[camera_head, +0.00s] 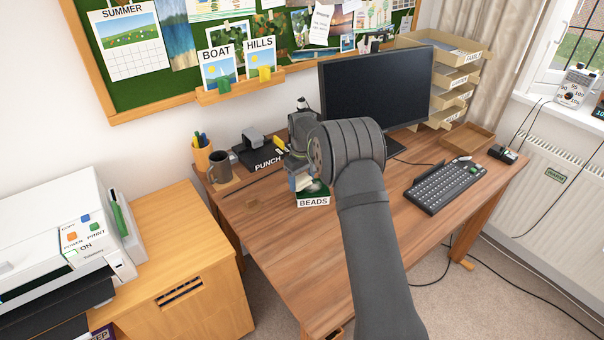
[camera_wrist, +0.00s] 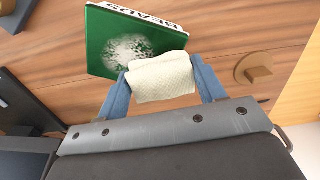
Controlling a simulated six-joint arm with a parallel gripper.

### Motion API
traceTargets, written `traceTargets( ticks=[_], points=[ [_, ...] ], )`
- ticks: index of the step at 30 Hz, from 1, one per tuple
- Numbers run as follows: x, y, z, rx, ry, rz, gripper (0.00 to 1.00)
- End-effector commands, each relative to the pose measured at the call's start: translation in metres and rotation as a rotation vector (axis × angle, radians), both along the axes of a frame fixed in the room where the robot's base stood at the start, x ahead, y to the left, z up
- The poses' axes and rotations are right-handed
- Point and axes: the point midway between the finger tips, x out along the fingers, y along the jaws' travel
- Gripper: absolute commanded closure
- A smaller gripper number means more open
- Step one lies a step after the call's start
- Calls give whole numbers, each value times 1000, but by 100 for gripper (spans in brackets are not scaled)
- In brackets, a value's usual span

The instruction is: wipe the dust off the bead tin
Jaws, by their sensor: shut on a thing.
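The bead tin (camera_head: 313,200) stands on the wooden desk, a green box with a white label reading BEADS. It also shows in the wrist view (camera_wrist: 105,62), where a pale dust patch (camera_wrist: 128,50) lies on its green top. My gripper (camera_wrist: 163,88) is shut on a cream cloth (camera_wrist: 162,76). In the wrist view the cloth overlaps the tin's edge beside the dust; whether it touches the top I cannot tell. In the head view my gripper (camera_head: 300,184) is over the tin, and my arm hides part of it.
Behind the tin stand the hole punch (camera_head: 262,153), a dark mug (camera_head: 220,167) and a pen holder (camera_head: 201,154). The monitor (camera_head: 375,85) and keyboard (camera_head: 445,186) are to the right. The front left of the desk (camera_head: 290,250) is clear.

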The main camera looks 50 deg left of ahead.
Motion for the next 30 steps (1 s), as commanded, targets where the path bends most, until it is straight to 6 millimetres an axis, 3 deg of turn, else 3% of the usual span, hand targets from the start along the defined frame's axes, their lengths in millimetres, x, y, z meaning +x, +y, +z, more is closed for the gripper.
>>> traceTargets(
  ticks=[1, 3, 8, 26, 30],
  points=[
    [0, -1, -13, -4, 2, 0, 55],
    [6, -3, -6, 1, -1, -2, 58],
    [19, -10, -12, 0, 0, -2, 61],
    [67, -37, -14, -3, 1, -2, 62],
    [55, -30, -14, -1, 1, 2, 62]
  ],
)
